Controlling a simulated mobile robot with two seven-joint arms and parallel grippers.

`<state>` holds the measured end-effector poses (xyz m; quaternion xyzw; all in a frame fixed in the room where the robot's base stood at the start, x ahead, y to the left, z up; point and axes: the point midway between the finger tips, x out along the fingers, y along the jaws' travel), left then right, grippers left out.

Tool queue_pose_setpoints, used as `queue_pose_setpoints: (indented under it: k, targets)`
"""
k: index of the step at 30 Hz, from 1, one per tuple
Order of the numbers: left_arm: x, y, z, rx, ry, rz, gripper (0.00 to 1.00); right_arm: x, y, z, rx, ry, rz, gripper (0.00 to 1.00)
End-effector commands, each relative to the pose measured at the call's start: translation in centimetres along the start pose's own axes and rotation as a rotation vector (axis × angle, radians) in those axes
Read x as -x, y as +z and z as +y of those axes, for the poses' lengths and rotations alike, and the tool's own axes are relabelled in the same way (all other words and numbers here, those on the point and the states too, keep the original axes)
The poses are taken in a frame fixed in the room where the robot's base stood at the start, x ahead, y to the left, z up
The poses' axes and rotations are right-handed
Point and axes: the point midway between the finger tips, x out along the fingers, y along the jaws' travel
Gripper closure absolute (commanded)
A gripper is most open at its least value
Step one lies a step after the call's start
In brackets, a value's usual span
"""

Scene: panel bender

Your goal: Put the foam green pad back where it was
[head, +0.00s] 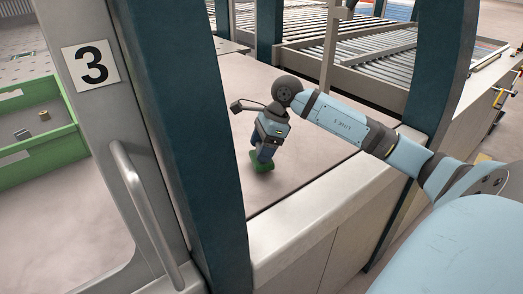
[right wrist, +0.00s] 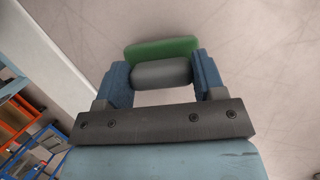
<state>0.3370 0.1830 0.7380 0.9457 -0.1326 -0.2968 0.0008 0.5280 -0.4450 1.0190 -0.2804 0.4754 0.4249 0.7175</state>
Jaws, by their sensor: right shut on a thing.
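The foam green pad (right wrist: 160,47) shows in the right wrist view just beyond a grey rounded block (right wrist: 162,73), which sits between my right gripper's fingers (right wrist: 163,80). The two seem to be one piece, a grey grip with a green pad. In the head view the green pad (head: 262,163) shows below the fingertips of my right gripper (head: 264,152), low over the pale table top; I cannot tell whether it touches. My right gripper is shut on the grey part. My left gripper is in neither view.
The pale table top (head: 300,180) is clear around the pad. A dark blue post (head: 190,130) and a grey panel marked 3 (head: 100,75) stand at left. A green crate (head: 35,140) with small parts is beyond. Roller conveyors (head: 370,60) lie at the back.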

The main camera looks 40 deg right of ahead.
Motion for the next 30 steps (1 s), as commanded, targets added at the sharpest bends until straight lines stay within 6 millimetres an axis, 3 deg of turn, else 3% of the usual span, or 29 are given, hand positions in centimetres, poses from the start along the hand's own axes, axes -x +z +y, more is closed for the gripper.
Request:
queue_pose_setpoints:
  k: [3,13,14,16,25,30]
  targets:
    - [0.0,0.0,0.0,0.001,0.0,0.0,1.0,-1.0,-0.5,0.0,0.0,0.0,0.001,0.56]
    - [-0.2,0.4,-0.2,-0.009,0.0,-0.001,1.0,-1.4,-0.7,0.0,0.0,-0.001,0.001,0.56]
    - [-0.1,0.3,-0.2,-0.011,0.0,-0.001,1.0,-1.3,-0.6,0.0,0.0,-0.001,0.001,0.3]
    - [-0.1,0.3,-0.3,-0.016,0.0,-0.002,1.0,-1.2,-0.6,0.0,0.0,-0.001,0.001,0.14]
    - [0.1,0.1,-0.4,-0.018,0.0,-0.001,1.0,-1.1,-0.5,0.0,0.0,-0.001,0.001,0.11]
    - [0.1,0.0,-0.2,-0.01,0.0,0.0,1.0,0.4,-0.5,-0.1,0.001,-0.002,0.002,0.11]
